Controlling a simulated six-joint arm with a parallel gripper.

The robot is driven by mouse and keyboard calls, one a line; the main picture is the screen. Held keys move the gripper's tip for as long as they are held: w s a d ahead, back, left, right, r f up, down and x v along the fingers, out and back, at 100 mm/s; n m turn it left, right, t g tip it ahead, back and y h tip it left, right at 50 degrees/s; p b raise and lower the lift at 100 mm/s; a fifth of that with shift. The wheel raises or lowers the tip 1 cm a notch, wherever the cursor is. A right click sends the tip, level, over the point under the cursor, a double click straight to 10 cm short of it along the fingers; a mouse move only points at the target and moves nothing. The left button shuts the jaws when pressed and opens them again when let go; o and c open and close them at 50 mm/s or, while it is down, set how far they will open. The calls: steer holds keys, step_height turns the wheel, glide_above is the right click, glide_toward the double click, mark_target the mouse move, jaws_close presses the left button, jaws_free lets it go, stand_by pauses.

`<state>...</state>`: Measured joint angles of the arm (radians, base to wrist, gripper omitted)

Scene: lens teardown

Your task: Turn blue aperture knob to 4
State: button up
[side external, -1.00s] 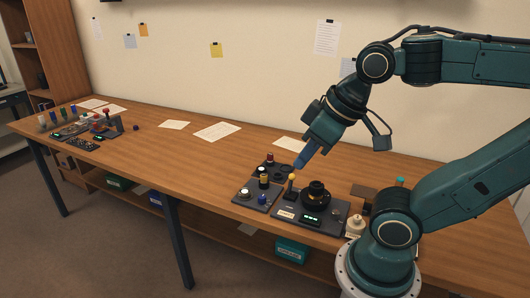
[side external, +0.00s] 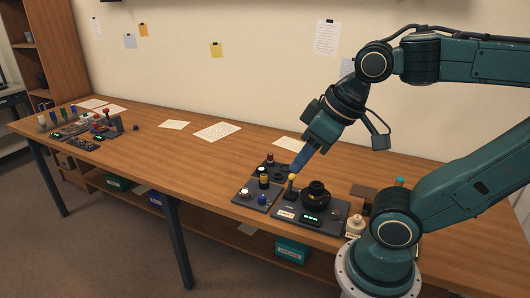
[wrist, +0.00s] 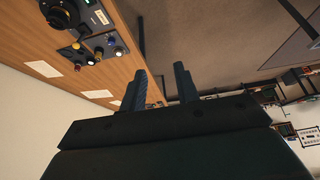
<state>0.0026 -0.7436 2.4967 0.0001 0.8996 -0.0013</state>
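The blue knob (side external: 262,200) sits at the front right corner of a small dark panel (side external: 246,200) on the bench. Its pointer and scale marks are too small to read. My gripper (side external: 296,168) hangs above and behind the panels, apart from the blue knob, with its blue fingers pointing down and left. In the wrist view the two fingers of my gripper (wrist: 160,76) stand apart with nothing between them. The dark panel (wrist: 104,44) with its knobs lies at the upper left there, off to the side of the fingers.
A yellow-topped lever (side external: 291,179) and a larger panel with a black round mount (side external: 316,192) and green display (side external: 311,219) stand right of the knob. A yellow knob (side external: 264,181) and a white knob (side external: 245,191) are close by.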

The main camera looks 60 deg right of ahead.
steer(key=shift+o, duration=1.3)
steer(key=shift+w+d, duration=0.1)
steer(key=shift+w, duration=0.1)
steer(key=m+g, duration=0.3)
steer(key=g, duration=0.3)
glide_above(262, 197)
step_height(262, 197, down, 15)
steer(key=shift+w+d+f, duration=0.1)
steer(key=shift+d+f, duration=0.05)
steer(key=shift+f, duration=0.3)
steer(key=shift+f, duration=0.1)
step_height(262, 197, down, 14)
steer(key=shift+r, duration=0.2)
steer(key=shift+c, duration=0.5)
